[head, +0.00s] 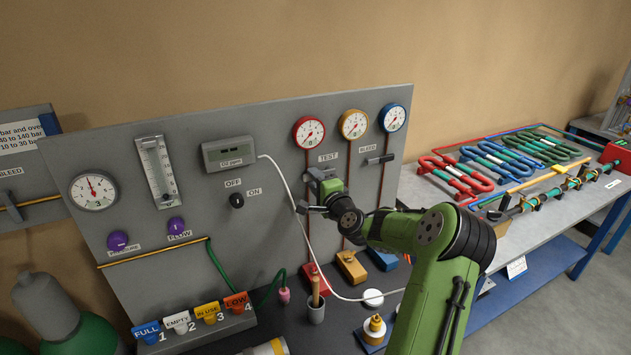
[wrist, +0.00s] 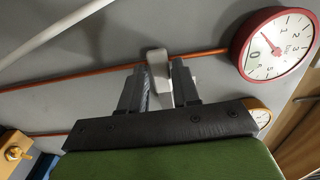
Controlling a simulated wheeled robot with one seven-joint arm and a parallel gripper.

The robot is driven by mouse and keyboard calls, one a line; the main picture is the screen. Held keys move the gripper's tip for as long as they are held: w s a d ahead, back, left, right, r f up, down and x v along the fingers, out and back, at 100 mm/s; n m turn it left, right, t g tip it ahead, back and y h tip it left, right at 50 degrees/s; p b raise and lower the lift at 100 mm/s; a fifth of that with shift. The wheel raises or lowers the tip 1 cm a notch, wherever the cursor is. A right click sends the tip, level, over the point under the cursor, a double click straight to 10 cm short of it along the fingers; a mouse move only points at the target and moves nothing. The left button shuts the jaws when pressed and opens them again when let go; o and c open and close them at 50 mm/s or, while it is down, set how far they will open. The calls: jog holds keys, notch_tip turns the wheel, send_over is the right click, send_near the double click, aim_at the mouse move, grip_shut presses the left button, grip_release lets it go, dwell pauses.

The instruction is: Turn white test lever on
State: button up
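The white test lever (wrist: 158,66) shows in the wrist view as a short pale handle in front of an orange pipe on the grey panel. My gripper (wrist: 160,82) is at the lever, with one finger on each side of it. The fingers look parted around the lever, and firm contact is not clear. In the head view my gripper (head: 314,192) is at the panel just below the TEST label (head: 328,157). There the gripper hides most or all of the lever.
The red-rimmed gauge (head: 308,132) is above my gripper, beside a yellow gauge (head: 353,124) and a blue gauge (head: 394,117). A BLEED handle (head: 380,159) is to the right. A white hose (head: 308,235) hangs close to my gripper. A black OFF/ON knob (head: 237,201) is to the left.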

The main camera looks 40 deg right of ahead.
grip_shut()
jog(key=shift+f+b, duration=0.2)
jog(key=shift+b, duration=0.2)
jog(key=s+d+f+n+b, duration=0.1)
jog(key=d+f+n+b, duration=0.4)
jog(key=n+b, duration=1.2)
jog(key=shift+s+d+f+n+b, duration=0.35)
jog(key=shift+f+n+b, duration=0.1)
jog(key=shift+b, duration=2.6)
jog(key=shift+d, duration=0.1)
